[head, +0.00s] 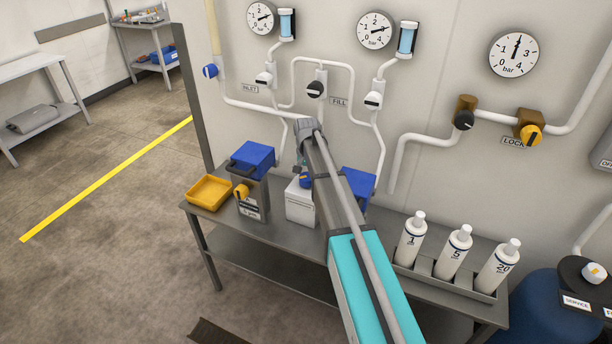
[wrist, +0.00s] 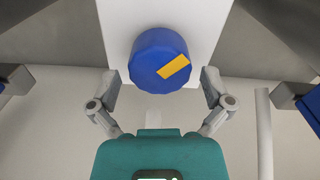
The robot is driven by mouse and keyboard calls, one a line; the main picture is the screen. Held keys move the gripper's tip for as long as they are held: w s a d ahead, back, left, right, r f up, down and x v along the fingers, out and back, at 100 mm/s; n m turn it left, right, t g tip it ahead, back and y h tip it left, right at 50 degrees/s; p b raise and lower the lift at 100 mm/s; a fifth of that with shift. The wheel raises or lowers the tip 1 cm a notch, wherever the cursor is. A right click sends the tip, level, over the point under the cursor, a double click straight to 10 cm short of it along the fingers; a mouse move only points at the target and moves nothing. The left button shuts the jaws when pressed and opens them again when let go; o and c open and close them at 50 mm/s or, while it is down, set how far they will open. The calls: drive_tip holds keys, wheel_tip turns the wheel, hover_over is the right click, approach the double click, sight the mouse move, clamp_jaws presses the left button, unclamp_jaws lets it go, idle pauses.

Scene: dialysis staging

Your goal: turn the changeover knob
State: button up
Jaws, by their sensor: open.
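A round blue knob (wrist: 160,60) with a yellow pointer mark sits on a white box in the wrist view. The mark slants up to the right. My gripper (wrist: 160,80) is open, with one finger on each side of the knob's lower part. I see no clear contact with the knob. In the head view my arm hides most of the gripper. I see no label naming the changeover knob.
A grey box with a yellow knob (head: 242,191) and a yellow tray (head: 209,192) stand left on the bench (head: 275,233). Several white bottles (head: 455,251) stand in a rack at right. Pipes, valves and gauges cover the wall behind. Floor at left is clear.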

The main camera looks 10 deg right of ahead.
sight(307, 176)
drive_tip(key=shift+r+p, duration=3.9)
drive_tip(key=shift+r, duration=0.25)
drive_tip(key=shift+r+p, duration=0.45)
drive_tip(key=shift+r, duration=0.05)
drive_tip(key=shift+f, duration=0.1)
